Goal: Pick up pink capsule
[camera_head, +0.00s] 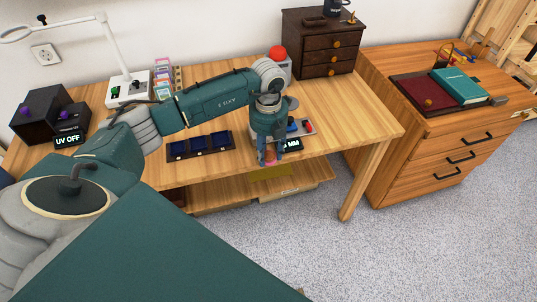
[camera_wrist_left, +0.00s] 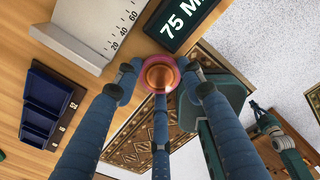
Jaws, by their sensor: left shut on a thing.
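The pink capsule (camera_wrist_left: 160,73) shows in the left wrist view as a round pink rim with an orange-brown middle. It sits between the fingertips of my left gripper (camera_wrist_left: 160,84), which is shut on it. In the head view the left gripper (camera_head: 269,158) points down near the front edge of the table, and a bit of pink shows between its fingers. The fingers hide most of the capsule there. I cannot tell its exact height relative to the table top.
A dark blue sectioned tray (camera_head: 200,146) lies left of the gripper. A digital display (camera_head: 292,144) and a scaled grey plate (camera_wrist_left: 98,28) are close by. A lamp, dark boxes and a small brown drawer chest (camera_head: 318,42) stand farther back. A wooden cabinet (camera_head: 440,150) stands right.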

